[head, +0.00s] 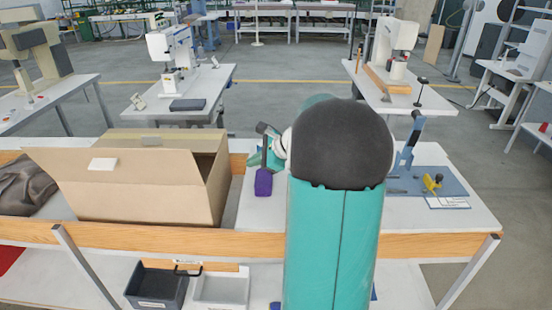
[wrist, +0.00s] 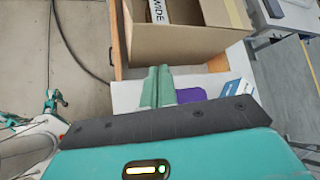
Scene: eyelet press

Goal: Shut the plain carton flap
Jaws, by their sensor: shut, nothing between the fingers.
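The brown cardboard carton (head: 150,207) stands on the bench at the left, its top at least partly open. A broad flap with a white label (head: 103,164) leans out on its near side. The wrist view shows the carton (wrist: 180,42) at the top, with a strip printed "WIDE" (wrist: 157,12). I cannot tell which flap is the plain one. My gripper (head: 256,160) is right of the carton, close to its right wall. Its green fingers (wrist: 157,72) are shut together and empty, just short of the carton wall. My arm hides part of the bench.
A purple object (head: 263,182) stands on the bench below my gripper. A blue press base (head: 410,182) with a yellow-handled tool (head: 432,184) lies right of my arm. A dark cloth (head: 28,188) lies left of the carton. Two bins (head: 160,285) sit on the lower shelf.

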